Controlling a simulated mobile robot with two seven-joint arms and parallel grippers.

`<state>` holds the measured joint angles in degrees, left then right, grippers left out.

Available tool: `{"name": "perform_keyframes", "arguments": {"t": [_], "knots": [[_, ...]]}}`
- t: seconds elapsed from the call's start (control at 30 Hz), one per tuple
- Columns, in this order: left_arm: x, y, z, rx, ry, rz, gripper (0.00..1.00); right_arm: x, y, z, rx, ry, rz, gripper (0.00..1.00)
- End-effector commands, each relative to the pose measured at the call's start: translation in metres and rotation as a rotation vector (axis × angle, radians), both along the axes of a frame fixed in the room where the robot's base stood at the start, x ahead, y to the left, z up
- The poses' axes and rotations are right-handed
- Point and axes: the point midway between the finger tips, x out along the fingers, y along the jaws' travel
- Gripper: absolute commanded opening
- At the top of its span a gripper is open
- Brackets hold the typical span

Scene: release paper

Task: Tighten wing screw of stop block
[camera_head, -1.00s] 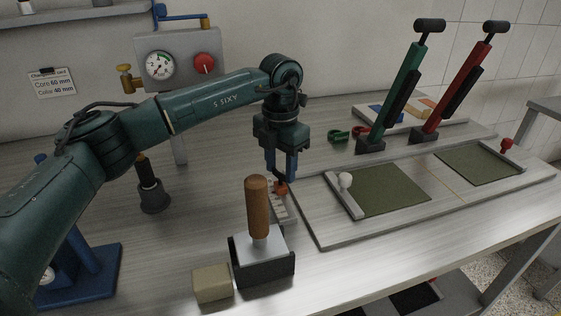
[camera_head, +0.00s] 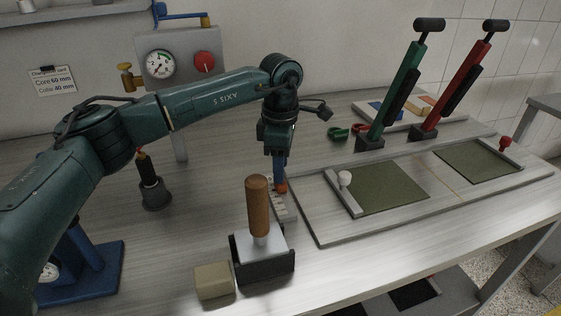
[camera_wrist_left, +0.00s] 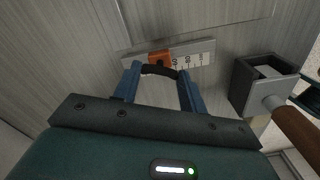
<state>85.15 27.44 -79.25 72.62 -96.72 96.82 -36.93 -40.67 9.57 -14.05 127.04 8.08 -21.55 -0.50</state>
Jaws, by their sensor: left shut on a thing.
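The orange stop block (camera_head: 282,187) sits on the pale graduated scale (camera_head: 283,207) to the left of the large board. In the left wrist view the stop block (camera_wrist_left: 160,59) shows on the scale (camera_wrist_left: 195,53), close to printed numbers. The dark curved wing screw (camera_wrist_left: 158,70) spans the gap between my blue fingertips. My left gripper (camera_head: 279,181) points down over the stop block and is shut on the wing screw. The wing screw is hidden behind the fingers in the head view. My right gripper is not in view.
A wooden-handled tool (camera_head: 257,205) stands in a dark holder in front of the scale, with a tan block (camera_head: 214,281) beside it. A dark cylinder with a black handle (camera_head: 151,185) stands left. Green (camera_head: 395,90) and red (camera_head: 460,85) levers rise at the back right.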

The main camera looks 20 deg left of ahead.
Motion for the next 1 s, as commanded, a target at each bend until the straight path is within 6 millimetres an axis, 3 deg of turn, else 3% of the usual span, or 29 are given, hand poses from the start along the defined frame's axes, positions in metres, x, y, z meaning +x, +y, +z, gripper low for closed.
{"name": "perform_keyframes", "arguments": {"t": [0.6,1.0], "knots": [[-0.0001,-0.0007,0.0011,-0.003,-0.001,-0.554,0.19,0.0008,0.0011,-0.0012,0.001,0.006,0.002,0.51],[-0.0001,-0.0008,0.0010,-0.003,-0.001,-0.747,0.19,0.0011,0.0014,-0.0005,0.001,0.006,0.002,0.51]]}}
